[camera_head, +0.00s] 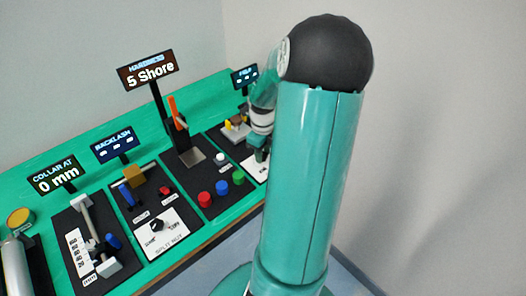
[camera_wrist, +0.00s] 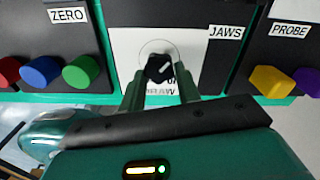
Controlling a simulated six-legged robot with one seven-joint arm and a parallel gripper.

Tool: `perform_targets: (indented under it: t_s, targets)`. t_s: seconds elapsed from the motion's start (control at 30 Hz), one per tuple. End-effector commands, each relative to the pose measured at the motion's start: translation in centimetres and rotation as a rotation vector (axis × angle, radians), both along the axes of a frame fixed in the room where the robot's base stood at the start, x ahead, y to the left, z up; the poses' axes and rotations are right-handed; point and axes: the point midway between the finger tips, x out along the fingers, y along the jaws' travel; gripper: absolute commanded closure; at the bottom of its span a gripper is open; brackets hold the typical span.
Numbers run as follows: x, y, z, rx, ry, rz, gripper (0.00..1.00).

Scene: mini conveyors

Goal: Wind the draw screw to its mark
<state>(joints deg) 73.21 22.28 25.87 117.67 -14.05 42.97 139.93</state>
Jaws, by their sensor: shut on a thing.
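The draw screw's knob (camera_wrist: 157,69) is small and black with a white pointer line, slanting to the upper right in the wrist view. It sits on a white plate (camera_wrist: 128,47) whose lower lettering is partly hidden by my fingers, so I cannot read a mark there. My gripper (camera_wrist: 160,84) is shut on the knob, one finger on each side. In the head view my gripper (camera_head: 260,154) is at the back right panel, and the knob is hidden there. A dark display (camera_head: 244,76) above that panel has text too small to read surely.
In the wrist view, red, blue and green buttons (camera_wrist: 81,71) lie left, and yellow and purple knobs (camera_wrist: 271,82) lie right. In the head view, several other stations stand along the green bench (camera_head: 84,137), including a "5 Shore" display (camera_head: 148,70) and a "0 mm" display (camera_head: 56,176).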

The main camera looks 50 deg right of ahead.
Motion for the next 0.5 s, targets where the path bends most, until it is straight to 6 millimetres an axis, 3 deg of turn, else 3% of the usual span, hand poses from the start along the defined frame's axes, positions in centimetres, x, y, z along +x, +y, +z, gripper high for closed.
perform_targets:
  t_s: [0.5]
  targets:
    - [0.14, -0.06, 0.09, -0.002, -0.001, 0.205, 0.9]
